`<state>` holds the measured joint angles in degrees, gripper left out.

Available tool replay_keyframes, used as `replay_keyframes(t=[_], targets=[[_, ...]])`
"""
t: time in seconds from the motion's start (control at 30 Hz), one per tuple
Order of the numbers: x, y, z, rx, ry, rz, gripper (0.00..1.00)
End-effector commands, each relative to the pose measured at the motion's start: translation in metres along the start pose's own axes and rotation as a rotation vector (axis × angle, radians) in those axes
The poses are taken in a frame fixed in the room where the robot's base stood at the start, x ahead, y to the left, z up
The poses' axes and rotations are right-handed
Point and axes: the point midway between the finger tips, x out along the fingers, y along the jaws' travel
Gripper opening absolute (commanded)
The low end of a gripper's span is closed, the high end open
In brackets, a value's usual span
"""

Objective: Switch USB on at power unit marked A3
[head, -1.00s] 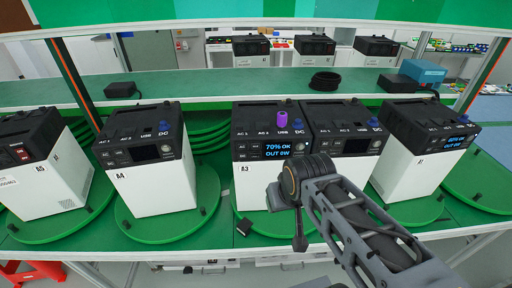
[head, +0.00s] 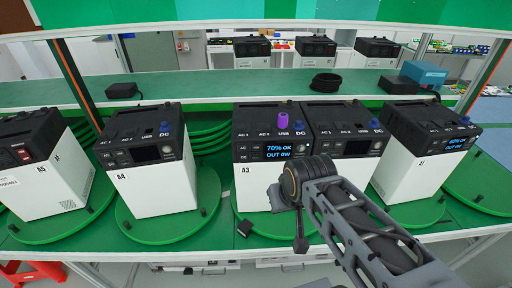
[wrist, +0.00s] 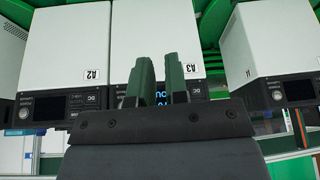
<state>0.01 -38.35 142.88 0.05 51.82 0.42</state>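The power unit marked A3 (head: 256,190) stands on a green turntable in the head view, its white front facing me. Its lit screen (head: 278,151) reads 70% OK, OUT 0W. A purple piece (head: 283,121) stands on its top by the USB label, near a blue knob. In the wrist view, upside down, A3 (wrist: 155,35) fills the middle. My gripper (wrist: 160,75) is open and empty, its two green fingers apart in front of A3's dark panel. They cover part of the screen; whether they touch it I cannot tell. My arm hides A3's lower right in the head view.
A dark-screened unit (head: 345,178) stands close against A3's right side. A4 (head: 150,190) stands to the left with a gap, A5 (head: 55,180) beyond it. Another lit unit (head: 415,165) stands at right. A shelf (head: 210,88) runs behind.

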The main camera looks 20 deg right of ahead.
Motion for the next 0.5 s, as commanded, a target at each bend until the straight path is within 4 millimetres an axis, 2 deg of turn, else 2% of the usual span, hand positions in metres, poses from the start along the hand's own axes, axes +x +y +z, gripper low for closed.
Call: replay_keyframes(t=[0.03, 0.13, 0.5], targets=[[0.0, 0.0, 0.0, 0.0, 0.0, 0.0, 0.09], [0.0, 0.0, 0.0, 0.0, 0.0, 0.0, 0.0], [0.0, 0.0, 0.0, 0.0, 0.0, 0.0, 0.0]])
